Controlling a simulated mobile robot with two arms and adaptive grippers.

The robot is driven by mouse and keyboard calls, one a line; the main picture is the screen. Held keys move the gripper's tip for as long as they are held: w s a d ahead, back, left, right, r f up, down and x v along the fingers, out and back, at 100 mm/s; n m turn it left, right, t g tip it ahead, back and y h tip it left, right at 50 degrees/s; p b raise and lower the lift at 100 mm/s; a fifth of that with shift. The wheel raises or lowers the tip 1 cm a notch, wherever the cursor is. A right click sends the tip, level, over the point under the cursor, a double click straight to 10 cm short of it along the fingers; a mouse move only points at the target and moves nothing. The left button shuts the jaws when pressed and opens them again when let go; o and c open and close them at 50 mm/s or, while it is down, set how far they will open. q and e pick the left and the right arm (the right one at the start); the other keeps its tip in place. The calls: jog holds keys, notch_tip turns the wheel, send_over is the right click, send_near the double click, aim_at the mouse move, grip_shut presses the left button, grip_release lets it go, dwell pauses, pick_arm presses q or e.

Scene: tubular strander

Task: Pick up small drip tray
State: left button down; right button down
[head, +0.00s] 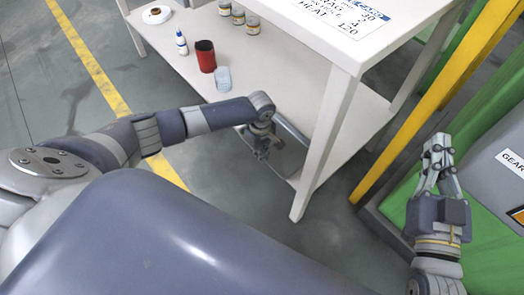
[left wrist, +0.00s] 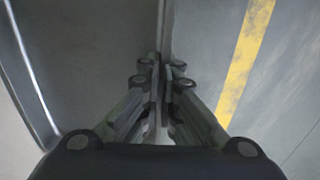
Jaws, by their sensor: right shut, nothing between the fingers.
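The small drip tray (head: 289,152) is a shallow grey tray at the front edge of the lower shelf, partly hidden behind my left gripper (head: 262,155). In the left wrist view the tray (left wrist: 90,65) fills the left side, with a bright rim line along its far left. Its near wall runs between the fingers of my left gripper (left wrist: 161,70), which are closed on it from both sides. Whether the tray still touches the shelf is hard to tell. My right gripper (head: 437,150) is shut and empty, to the right over the green base.
The white table (head: 340,105) has a leg close to the right of the tray. The lower shelf holds a red can (head: 205,56), a clear cup (head: 223,78), a white bottle (head: 181,43), several jars (head: 252,24) and a tape roll (head: 157,14). A yellow post (head: 440,90) stands right.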

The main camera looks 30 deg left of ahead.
dwell(0.3)
pick_arm(q)
jog(key=c, duration=1.7)
grip_release()
notch_tip(320, 180, up, 12)
jog(key=shift+s, duration=0.1)
